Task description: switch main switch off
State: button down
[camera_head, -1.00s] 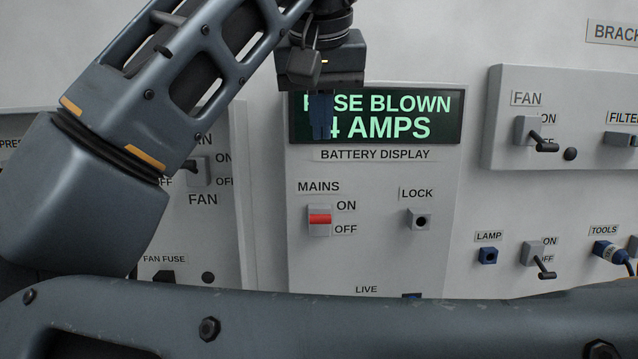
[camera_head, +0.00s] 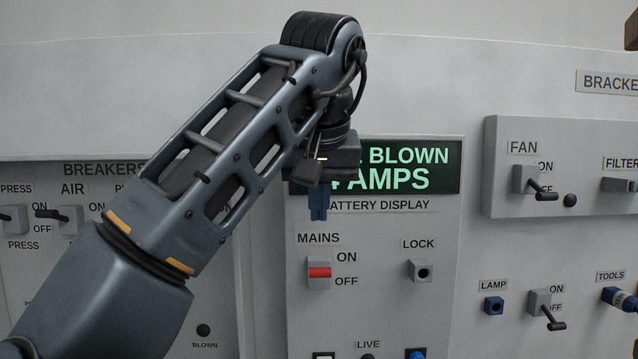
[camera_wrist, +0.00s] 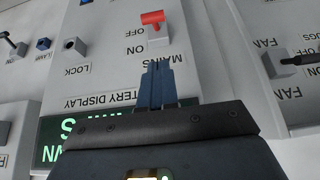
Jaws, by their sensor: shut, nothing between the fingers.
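The main switch (camera_head: 319,272) is a grey box with a red lever under the label MAINS, ON marked above and OFF below. In the wrist view, which is upside down, its red lever (camera_wrist: 152,18) stands out from the panel beyond my fingertips; I cannot tell for certain which position it is in. My gripper (camera_head: 318,216) points down in front of the lower edge of the battery display, above the switch and apart from it. Its blue fingers (camera_wrist: 159,66) are shut and empty.
The battery display (camera_head: 430,168) glows green, partly hidden by my arm. A lock socket (camera_head: 420,271) lies right of the switch. A fan switch box (camera_head: 560,170) juts out at right, with a lamp socket (camera_head: 493,306) below. Breaker switches (camera_head: 70,220) are at left.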

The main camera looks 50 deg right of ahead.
aim_at(318, 272)
jog(key=x, duration=0.3)
jog(key=shift+w+f, duration=0.1)
jog(key=shift+f, duration=0.15)
jog(key=f, duration=0.3)
jog(key=shift+a+f+p, duration=0.1)
jog(key=shift+a+p, duration=0.1)
jog(key=shift+p, duration=0.1)
jog(key=shift+s+f, duration=0.25)
jog(key=shift+f, duration=0.3)
jog(key=shift+f, duration=0.15)
